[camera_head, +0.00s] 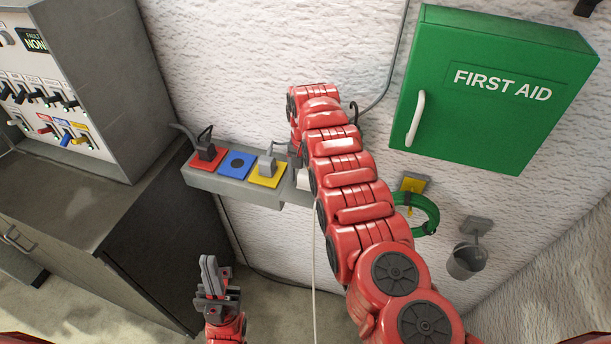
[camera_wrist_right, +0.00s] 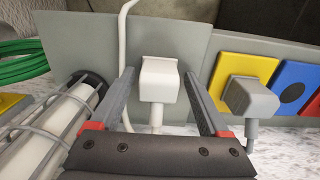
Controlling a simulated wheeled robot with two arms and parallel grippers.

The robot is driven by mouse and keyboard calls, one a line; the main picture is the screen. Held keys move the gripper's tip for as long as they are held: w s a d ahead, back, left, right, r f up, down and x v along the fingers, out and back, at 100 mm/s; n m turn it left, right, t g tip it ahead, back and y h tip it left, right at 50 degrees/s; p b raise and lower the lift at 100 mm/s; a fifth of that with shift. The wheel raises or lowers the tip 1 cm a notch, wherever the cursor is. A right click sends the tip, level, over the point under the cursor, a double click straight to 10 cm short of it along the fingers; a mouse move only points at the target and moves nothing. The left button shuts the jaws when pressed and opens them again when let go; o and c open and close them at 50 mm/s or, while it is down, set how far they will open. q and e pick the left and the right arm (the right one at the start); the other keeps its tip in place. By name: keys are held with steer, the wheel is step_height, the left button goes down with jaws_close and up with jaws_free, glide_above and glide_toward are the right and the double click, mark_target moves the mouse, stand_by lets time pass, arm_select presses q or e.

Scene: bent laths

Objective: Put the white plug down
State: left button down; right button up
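The white plug (camera_wrist_right: 160,80) stands between the fingers of my right gripper (camera_wrist_right: 159,74) in the right wrist view, with a visible gap on each side. The gripper is open around it. A white cable (camera_wrist_right: 156,115) hangs below the plug. Behind the plug is a plain grey panel; whether the plug touches it I cannot tell. In the head view the white plug (camera_head: 303,181) shows only partly beside my right arm, which hides most of the gripper. My left gripper (camera_head: 210,270) is low at the left, away from the sockets, with its fingers together and empty.
The grey socket strip (camera_head: 228,188) carries a red socket with a black plug (camera_head: 207,150), an empty blue socket (camera_head: 235,164) and a yellow socket with a grey plug (camera_head: 266,164). A green first aid box (camera_head: 490,125), green hose (camera_head: 428,213) and small bucket (camera_head: 465,262) are right.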

mark_target(306, 171)
steer(key=shift+r+p, duration=0.35)
steer(key=shift+r, duration=0.05)
step_height(306, 171, up, 8)
steer(key=b, duration=0.3)
steer(key=shift+d+f, duration=0.1)
steer(key=shift+d, duration=0.05)
steer(key=shift+w+r+p, duration=0.1)
steer(key=shift+r+p, duration=0.5)
steer(key=shift+r, duration=0.55)
step_height(306, 171, up, 2)
steer(key=p, duration=0.2)
steer(key=shift+r+p, duration=0.15)
steer(key=shift+p, duration=0.15)
